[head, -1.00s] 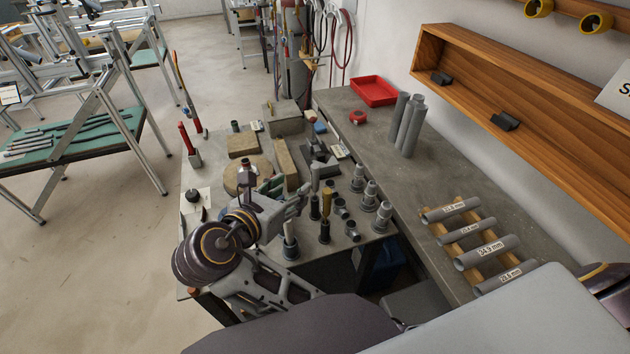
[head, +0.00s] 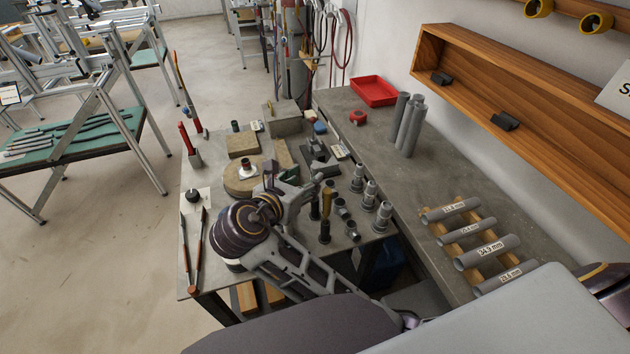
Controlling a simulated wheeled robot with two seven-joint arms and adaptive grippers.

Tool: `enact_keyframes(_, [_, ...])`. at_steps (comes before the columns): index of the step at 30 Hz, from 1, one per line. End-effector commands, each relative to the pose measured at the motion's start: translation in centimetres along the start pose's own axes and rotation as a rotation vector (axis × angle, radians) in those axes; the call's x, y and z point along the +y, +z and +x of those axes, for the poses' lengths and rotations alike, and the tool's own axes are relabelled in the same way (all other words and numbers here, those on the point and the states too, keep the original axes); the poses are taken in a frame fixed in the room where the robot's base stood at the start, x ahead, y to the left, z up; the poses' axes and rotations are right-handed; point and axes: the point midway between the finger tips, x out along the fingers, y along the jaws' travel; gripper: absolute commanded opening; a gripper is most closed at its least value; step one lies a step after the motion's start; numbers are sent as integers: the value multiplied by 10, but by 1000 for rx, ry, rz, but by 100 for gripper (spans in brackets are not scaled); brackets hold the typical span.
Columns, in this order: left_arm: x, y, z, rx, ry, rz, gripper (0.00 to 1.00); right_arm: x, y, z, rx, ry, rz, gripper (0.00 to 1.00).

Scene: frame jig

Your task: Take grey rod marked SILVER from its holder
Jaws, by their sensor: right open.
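My right gripper (head: 312,185) is open above the near part of the metal workbench (head: 225,278), with its fingers pointing right. A gold rod (head: 327,203) stands upright in a dark holder (head: 324,236), just right of the gripper. A dark rod (head: 313,208) stands close beside it, partly covered by the gripper. The pale grey rod that stood left of these is now hidden behind my right gripper and arm. No SILVER marking can be read. My left gripper is not in view.
Several grey stepped fittings (head: 369,193) stand right of the rods. A wooden rack (head: 478,262) with labelled grey tubes lies on the side counter (head: 440,185). Tall grey cylinders (head: 411,128) and a red tray (head: 374,91) stand farther back.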

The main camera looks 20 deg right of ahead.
Motion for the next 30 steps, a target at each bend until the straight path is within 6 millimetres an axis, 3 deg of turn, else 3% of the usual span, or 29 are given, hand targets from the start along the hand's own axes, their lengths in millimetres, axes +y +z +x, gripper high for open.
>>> enact_keyframes(8, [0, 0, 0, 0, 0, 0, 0, -1, 0, 8, -2, -1, -1, 45])
enact_keyframes(20, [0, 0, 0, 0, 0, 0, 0, -2, 0, 48, -1, -1, -1, 45])
enact_keyframes(30, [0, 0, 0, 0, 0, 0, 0, -2, 0, 52, 0, 0, 0, 45])
